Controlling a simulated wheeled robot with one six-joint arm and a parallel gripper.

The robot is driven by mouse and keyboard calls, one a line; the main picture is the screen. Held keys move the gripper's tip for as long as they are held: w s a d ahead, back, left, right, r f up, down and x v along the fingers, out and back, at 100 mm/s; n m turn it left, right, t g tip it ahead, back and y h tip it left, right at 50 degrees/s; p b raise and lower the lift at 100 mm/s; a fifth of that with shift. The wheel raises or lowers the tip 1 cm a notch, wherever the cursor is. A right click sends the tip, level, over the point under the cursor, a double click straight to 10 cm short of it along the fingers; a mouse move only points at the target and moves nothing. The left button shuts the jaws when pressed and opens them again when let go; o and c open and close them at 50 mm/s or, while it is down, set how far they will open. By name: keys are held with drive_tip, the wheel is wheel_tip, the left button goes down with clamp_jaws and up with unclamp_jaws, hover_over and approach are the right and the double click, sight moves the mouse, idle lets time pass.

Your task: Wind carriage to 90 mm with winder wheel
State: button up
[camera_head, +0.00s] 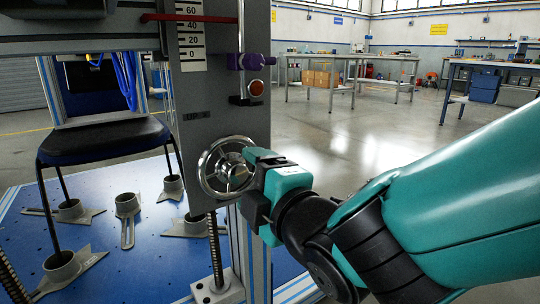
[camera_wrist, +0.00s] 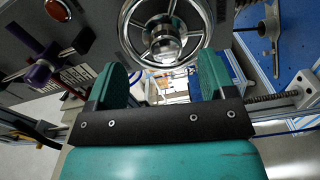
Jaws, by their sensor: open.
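The winder wheel (camera_head: 226,170) is a chrome handwheel with spokes and a central hub on the grey front panel (camera_head: 205,110). My gripper (camera_head: 252,162) is at the wheel's right side in the head view. In the wrist view its two green fingers (camera_wrist: 165,68) are apart, with the wheel's hub (camera_wrist: 164,42) just beyond the space between them. I see nothing held; contact with the wheel cannot be told. The height scale (camera_head: 191,40) shows 0, 20, 40 and 60, and its top is cut off. A red pointer (camera_head: 200,18) crosses it between 40 and 60.
A purple clamp (camera_head: 249,62) and an orange-red button (camera_head: 256,87) are above the wheel. A dark chair seat (camera_head: 105,139) stands at the left over a blue base plate (camera_head: 150,225) with grey foot holders. A lead screw (camera_head: 216,250) runs below the panel. Workbenches stand far behind across open floor.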

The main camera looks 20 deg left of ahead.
sight(242, 173)
drive_tip(key=shift+f+p+x, duration=0.2)
drive_tip(key=shift+p+x, duration=0.55)
drive_tip(key=shift+x, duration=1.65)
drive_tip(key=shift+a+r, duration=0.1)
drive_tip(key=shift+a, duration=0.1)
drive_tip(key=shift+d, duration=0.1)
drive_tip(key=c, duration=0.7)
drive_tip(key=m+b, duration=0.2)
drive_tip(key=shift+w+f+m, duration=0.1)
drive_tip(key=shift+f+m, duration=0.2)
drive_tip(key=shift+m+b, duration=0.45)
drive_tip(key=shift+m, duration=0.45)
drive_tip(key=shift+d+r+m, duration=0.1)
drive_tip(key=shift+r+m, duration=0.1)
drive_tip(key=shift+m, duration=0.8)
